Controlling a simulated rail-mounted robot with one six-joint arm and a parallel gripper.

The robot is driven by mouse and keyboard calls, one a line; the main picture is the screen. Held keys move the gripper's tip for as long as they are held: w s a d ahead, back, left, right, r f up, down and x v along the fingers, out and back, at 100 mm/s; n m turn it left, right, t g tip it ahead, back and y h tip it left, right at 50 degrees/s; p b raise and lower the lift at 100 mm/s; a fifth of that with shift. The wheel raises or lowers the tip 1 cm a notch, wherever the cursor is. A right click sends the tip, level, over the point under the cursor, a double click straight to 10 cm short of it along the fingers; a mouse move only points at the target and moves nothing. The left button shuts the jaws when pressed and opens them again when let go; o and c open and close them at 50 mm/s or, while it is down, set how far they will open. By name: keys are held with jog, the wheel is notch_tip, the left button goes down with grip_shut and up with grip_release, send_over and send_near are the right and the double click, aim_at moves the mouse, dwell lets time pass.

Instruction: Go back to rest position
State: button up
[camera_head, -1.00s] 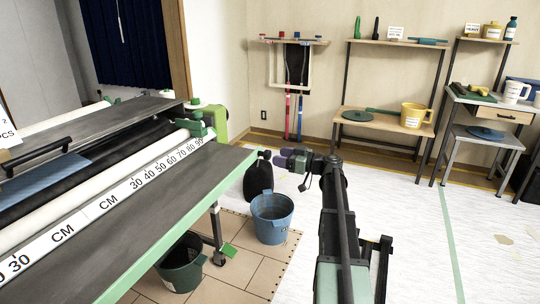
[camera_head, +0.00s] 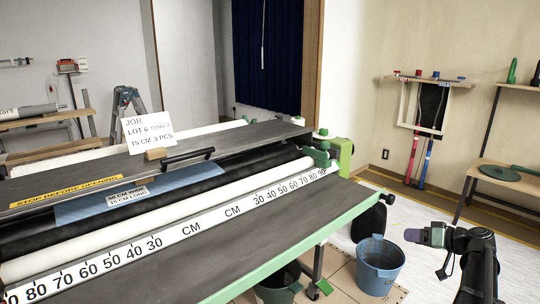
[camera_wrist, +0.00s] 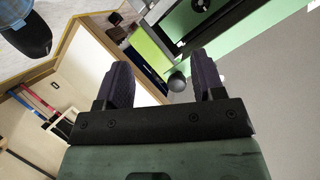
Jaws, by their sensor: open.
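My gripper (camera_wrist: 163,85) is open in the wrist view, with its two dark purple pads apart. No object is held between them. A round black knob shows beyond the gap, and I cannot tell how far away it is. In the head view my gripper (camera_head: 432,235) is at the lower right, raised on my arm. It is to the right of the pasting machine (camera_head: 110,250) and apart from it.
A blue bucket (camera_head: 380,268) stands on the floor left of my arm, with a dark green bucket (camera_head: 278,285) under the machine's edge. A tool rack (camera_head: 425,110) hangs on the back wall. White floor sheeting lies open behind my arm.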

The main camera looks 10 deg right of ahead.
jog(key=s+a+f+g+h, duration=0.35)
jog(key=s+a, duration=0.25)
jog(key=a, duration=0.5)
jog(key=s+a+f+m+g+h, duration=0.15)
jog(key=s+a+f+g, duration=0.3)
jog(key=a, duration=0.65)
jog(key=s+a+f+g+h, duration=0.3)
jog(key=s+a, duration=0.3)
jog(key=a, duration=0.5)
notch_tip(320, 180, up, 31)
jog(key=a+p, duration=0.1)
jog(key=p, duration=2.9)
jog(key=shift+a+n, duration=0.35)
jog(key=shift+a, duration=0.05)
jog(key=shift+w+f, duration=0.1)
